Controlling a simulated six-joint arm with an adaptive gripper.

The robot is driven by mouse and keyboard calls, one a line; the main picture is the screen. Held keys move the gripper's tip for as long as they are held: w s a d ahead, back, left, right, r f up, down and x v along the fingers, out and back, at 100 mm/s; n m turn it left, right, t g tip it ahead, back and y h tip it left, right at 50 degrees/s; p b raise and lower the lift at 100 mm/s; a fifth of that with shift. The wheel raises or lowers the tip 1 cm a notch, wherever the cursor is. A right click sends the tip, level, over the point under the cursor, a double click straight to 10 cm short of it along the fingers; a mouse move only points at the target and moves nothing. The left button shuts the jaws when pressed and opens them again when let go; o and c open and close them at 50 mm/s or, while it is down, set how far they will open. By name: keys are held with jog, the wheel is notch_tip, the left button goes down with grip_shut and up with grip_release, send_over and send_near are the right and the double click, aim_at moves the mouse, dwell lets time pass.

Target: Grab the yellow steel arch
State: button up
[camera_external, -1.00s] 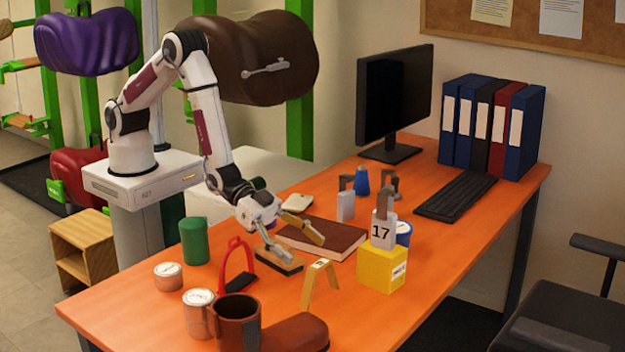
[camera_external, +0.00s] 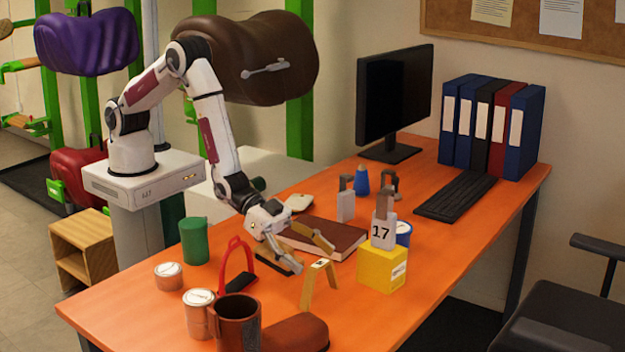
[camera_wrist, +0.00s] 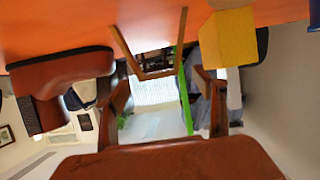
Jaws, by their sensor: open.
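The yellow steel arch (camera_external: 307,287) stands upright on the orange table, in front of the brown book, with a dark mark on its flat top. In the wrist view the arch (camera_wrist: 158,75) appears upside down, its top bar nearest to me and centred between my fingers. My gripper (camera_external: 311,257) is open and empty. Its fingers point down and right, with the tips close behind the arch top. Whether they touch it I cannot tell. In the wrist view my gripper (camera_wrist: 163,92) has one finger on each side.
A red stirrup-like arch (camera_external: 248,258) stands left of the yellow arch. A yellow block (camera_external: 378,268) carrying a grey piece marked 17 (camera_external: 384,231) is close on its right. A brown mug (camera_external: 237,320) and a brown rounded object (camera_external: 296,333) are in front. The book (camera_external: 338,237) lies behind.

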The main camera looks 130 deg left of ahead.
aim_at(318, 262)
jog(key=shift+x, duration=1.65)
jog(key=shift+d, duration=0.1)
jog(key=shift+c, duration=0.5)
jog(key=c, duration=1.2)
